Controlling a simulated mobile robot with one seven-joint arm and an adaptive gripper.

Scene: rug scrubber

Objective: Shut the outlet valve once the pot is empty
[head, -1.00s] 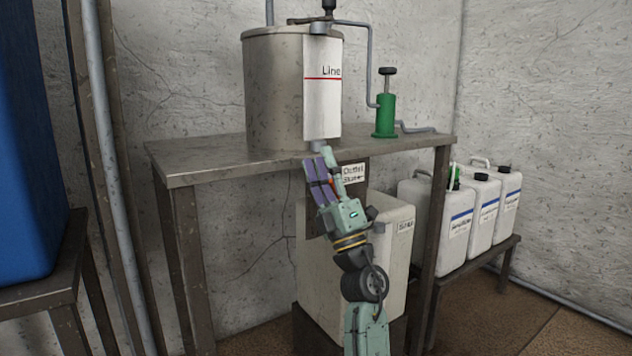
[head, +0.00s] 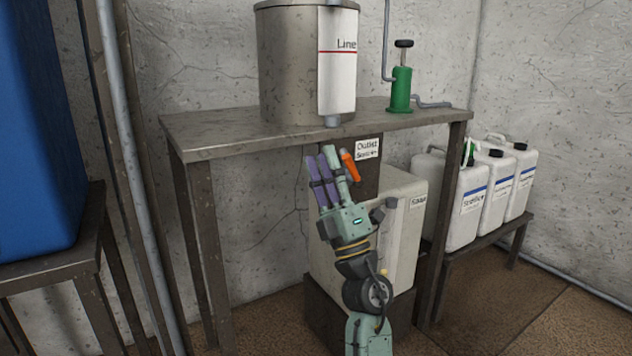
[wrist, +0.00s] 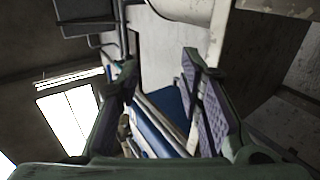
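The grey metal pot (head: 287,70) stands on the bench in the head view, with a white panel marked "Line" and a red line on its front. Its inside is out of view, so I cannot tell its level. My gripper (head: 322,156) points up just left of the lever. Whether they touch is unclear. In the wrist view my gripper (wrist: 160,64) has its fingers apart, with nothing held between them.
The metal bench (head: 230,136) overhangs my gripper. A pale container (head: 402,240) on a dark block stands behind my arm. A green hand pump (head: 401,90) stands on the bench. White jugs (head: 462,215) are at right, a blue tank (head: 35,130) at left.

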